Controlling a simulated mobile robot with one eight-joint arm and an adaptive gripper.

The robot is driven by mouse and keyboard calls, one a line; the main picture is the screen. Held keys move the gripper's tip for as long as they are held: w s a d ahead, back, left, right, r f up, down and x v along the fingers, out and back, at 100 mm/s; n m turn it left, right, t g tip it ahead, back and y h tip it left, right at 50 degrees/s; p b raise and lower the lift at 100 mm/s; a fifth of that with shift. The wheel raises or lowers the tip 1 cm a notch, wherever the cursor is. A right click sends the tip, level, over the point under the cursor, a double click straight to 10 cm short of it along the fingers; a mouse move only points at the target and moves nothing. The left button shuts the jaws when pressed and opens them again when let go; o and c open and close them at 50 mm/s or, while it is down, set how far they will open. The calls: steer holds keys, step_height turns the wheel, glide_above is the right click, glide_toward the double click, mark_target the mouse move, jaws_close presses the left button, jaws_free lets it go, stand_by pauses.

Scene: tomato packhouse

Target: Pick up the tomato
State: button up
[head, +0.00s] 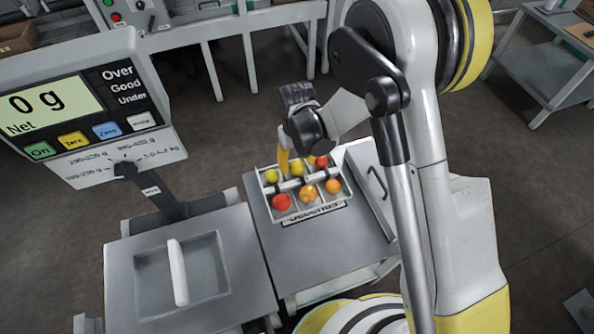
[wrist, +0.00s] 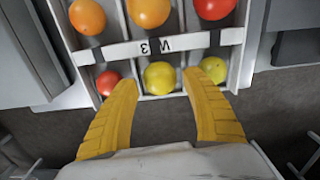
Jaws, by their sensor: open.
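A light compartment tray (head: 264,203) holds several tomatoes in two rows. The front row has a red tomato (head: 281,202), an orange one (head: 308,193) and another orange one (head: 333,186). The back row has a yellow tomato (head: 271,176), a middle yellow one (head: 297,169) and a red one (head: 321,162). My gripper (head: 297,160) is open over the back row. In the wrist view its yellow fingers stand either side of the middle yellow tomato (wrist: 160,78), apart from it, with nothing held. The task's tomato is not singled out by look.
A divider bar (wrist: 140,48) marked "W 3" crosses the tray between the rows. Grey bench surface surrounds the tray's front.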

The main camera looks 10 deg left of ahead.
steer(key=shift+f, duration=0.9)
steer(key=shift+r, duration=0.1)
steer(key=shift+c, duration=0.4)
steer(key=c, duration=0.5)
